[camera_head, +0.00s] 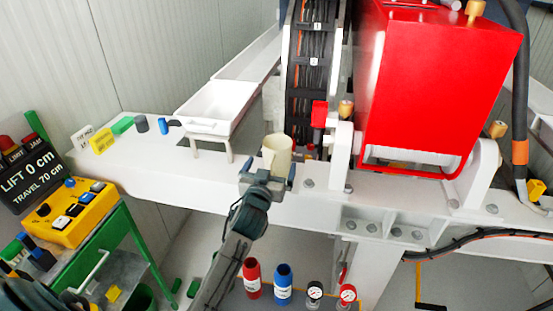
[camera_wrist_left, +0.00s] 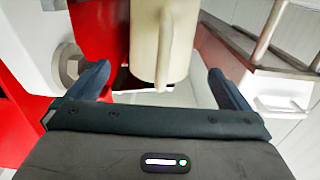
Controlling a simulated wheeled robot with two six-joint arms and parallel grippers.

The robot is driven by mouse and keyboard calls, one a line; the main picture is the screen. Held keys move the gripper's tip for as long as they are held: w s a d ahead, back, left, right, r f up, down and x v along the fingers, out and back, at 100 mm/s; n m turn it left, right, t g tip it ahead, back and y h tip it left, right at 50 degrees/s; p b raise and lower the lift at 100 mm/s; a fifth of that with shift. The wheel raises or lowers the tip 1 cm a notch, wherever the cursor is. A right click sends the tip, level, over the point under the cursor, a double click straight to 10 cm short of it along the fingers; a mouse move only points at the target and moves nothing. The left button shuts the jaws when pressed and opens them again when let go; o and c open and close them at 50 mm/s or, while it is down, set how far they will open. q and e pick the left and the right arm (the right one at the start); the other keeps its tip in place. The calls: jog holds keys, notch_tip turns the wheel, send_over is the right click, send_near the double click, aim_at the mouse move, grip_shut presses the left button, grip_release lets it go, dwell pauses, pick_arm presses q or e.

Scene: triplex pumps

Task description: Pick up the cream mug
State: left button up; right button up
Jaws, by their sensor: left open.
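The cream mug (camera_head: 277,153) stands upright on the white beam, right of the white tray and left of the red housing. In the left wrist view the mug (camera_wrist_left: 163,42) fills the upper middle, with its handle facing the camera; its top is cut off. My left gripper (camera_head: 267,172) is just in front of the mug in the head view. In the wrist view the left gripper (camera_wrist_left: 159,80) is open, one finger on each side of the mug, with a visible gap on both sides. I cannot tell how far the fingers reach along it. My right gripper is not in view.
The white tray (camera_head: 212,105) on legs stands left of the mug. The red housing (camera_head: 430,85) and a black cable chain (camera_head: 315,75) rise behind and right. A yellow control box (camera_head: 72,212) is at the left. Red (camera_head: 251,280) and blue (camera_head: 283,285) cylinders stand below.

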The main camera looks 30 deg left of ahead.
aim_at(275, 156)
pick_arm(q)
jog(key=p+x, duration=0.2)
jog(key=x, duration=0.2)
jog(key=shift+w+a+r+p, duration=0.1)
jog(key=shift+w+r+p, duration=0.05)
jog(key=shift+p, duration=0.2)
jog(key=shift+w, duration=0.3)
jog(key=shift+w+a, duration=0.1)
jog(key=shift+w, duration=0.1)
jog(key=shift+s, duration=0.1)
jog(key=c, duration=0.9)
jog(key=shift+c, duration=0.8)
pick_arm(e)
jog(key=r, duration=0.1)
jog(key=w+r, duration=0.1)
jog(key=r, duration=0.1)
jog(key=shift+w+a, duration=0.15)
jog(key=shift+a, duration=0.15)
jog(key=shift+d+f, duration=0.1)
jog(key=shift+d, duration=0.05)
